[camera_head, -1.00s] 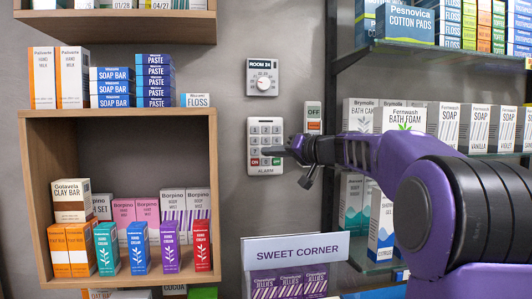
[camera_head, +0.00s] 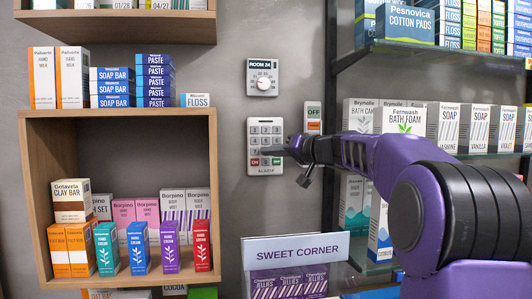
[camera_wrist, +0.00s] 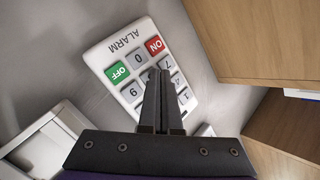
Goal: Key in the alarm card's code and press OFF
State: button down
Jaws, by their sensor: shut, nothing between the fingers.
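The alarm keypad (camera_head: 265,170) is a white panel on the grey wall, with grey keys and the word ALARM below them. In the wrist view the keypad (camera_wrist: 112,48) is tilted, with a green OFF key (camera_wrist: 117,72), a red ON key (camera_wrist: 155,44) and a 0 key (camera_wrist: 137,58) between them. My gripper (camera_head: 264,152) is shut and empty, its fingertips in front of the keypad. In the wrist view the fingertips (camera_wrist: 157,75) cover the key between 7 and 9. I cannot tell if they touch it. I cannot make out an alarm card.
A ROOM 24 dial (camera_head: 262,78) is above the keypad. A small OFF switch plate (camera_head: 314,117) is to its right. A wooden shelf box (camera_head: 32,180) with cartons stands left, glass shelves (camera_head: 420,45) stand right, and a SWEET CORNER sign (camera_head: 295,248) is below.

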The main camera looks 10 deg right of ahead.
jog(key=shift+w, duration=0.1)
dwell(0.5)
jog(key=shift+s+f+b, duration=0.15)
jog(key=shift+s+b, duration=0.3)
jog(key=shift+b, duration=0.25)
jog(key=shift+s, duration=0.3)
jog(key=shift+b, duration=0.4)
jog(key=s+b, duration=0.4)
jog(key=s, duration=0.1)
dwell(1.8)
